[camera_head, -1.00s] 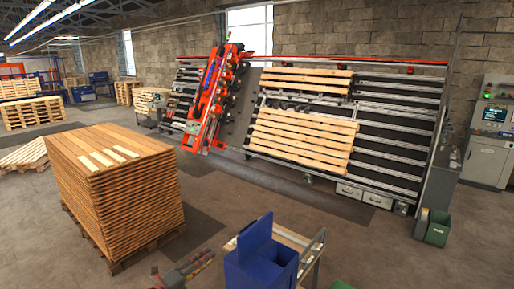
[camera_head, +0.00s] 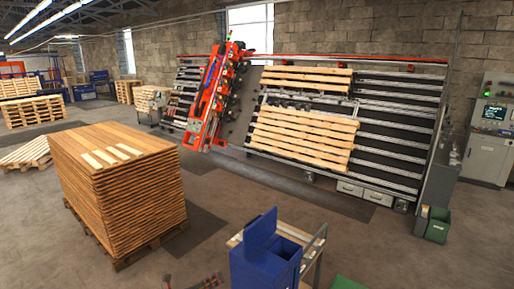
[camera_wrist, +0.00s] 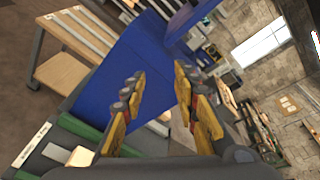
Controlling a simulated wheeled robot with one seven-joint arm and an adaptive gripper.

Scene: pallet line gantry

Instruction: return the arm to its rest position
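My gripper (camera_wrist: 158,82) shows in the wrist view with its two yellow fingers spread apart. It is open, and nothing is held between the fingers. In the head view only a small dark and reddish piece of my arm shows at the bottom edge, left of the blue bin (camera_head: 262,262); the fingers cannot be made out there. In the wrist view a large blue surface (camera_wrist: 110,62) lies behind the fingers.
A tall stack of boards (camera_head: 125,195) on a pallet stands left. A work table (camera_head: 313,262) is beside the blue bin. A green bin (camera_head: 437,228) stands right. The slanted rack (camera_head: 400,150) with an orange gantry (camera_head: 212,95) is at the back. Open floor lies between.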

